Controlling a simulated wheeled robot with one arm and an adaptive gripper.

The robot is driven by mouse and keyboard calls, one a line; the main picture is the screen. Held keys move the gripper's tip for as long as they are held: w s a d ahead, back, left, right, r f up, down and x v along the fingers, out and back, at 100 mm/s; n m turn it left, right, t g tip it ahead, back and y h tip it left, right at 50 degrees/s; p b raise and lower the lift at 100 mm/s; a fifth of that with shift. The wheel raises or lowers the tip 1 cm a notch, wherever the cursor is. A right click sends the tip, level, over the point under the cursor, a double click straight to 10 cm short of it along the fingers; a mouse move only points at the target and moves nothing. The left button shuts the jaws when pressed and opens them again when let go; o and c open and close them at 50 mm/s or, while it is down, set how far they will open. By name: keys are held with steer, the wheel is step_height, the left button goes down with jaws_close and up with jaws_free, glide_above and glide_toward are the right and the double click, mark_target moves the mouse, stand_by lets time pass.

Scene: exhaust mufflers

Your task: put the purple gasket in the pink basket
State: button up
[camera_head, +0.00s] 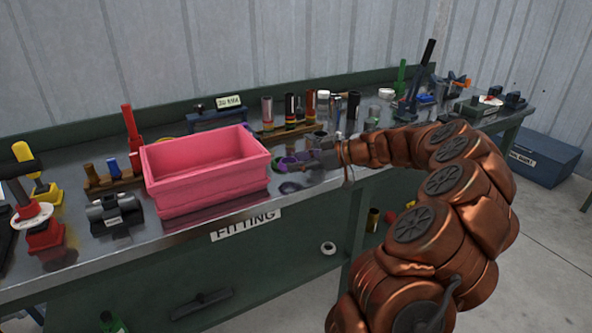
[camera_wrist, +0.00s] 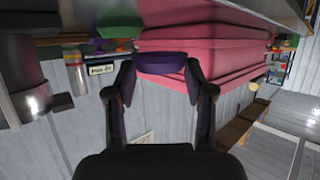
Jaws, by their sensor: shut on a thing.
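The pink basket (camera_head: 180,187) stands on the workbench, left of my gripper in the head view. It also shows upside down behind the gripper in the wrist view (camera_wrist: 225,65). The purple gasket (camera_head: 288,163) is small at the tip of my gripper (camera_head: 306,161), right of the basket. In the wrist view the purple gasket (camera_wrist: 162,63) sits between the two fingertips of my gripper (camera_wrist: 160,78), which is shut on it. The basket looks empty where its inside shows. The gasket is outside it, and its height above the bench is hard to judge.
The metal bench top (camera_head: 200,236) has a green front marked FITTING. Several upright cylinders (camera_head: 290,110) stand behind my gripper. A small clamp-like grey part (camera_head: 113,213) lies left of the basket. A blue box (camera_head: 545,158) stands on the floor at right.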

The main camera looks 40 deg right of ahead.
mark_target(296, 178)
steer(key=shift+w+a, duration=0.2)
steer(key=shift+w, duration=0.2)
steer(key=shift+w+a+f+p, duration=0.1)
steer(key=shift+f+p, duration=0.05)
steer(key=shift+f, duration=0.75)
steer(key=shift+w+f+p, duration=0.1)
steer(key=shift+f+p, duration=0.05)
steer(key=shift+f, duration=0.75)
steer(key=o, duration=1.3)
steer(key=b+v, duration=0.1)
steer(key=v, duration=1.1)
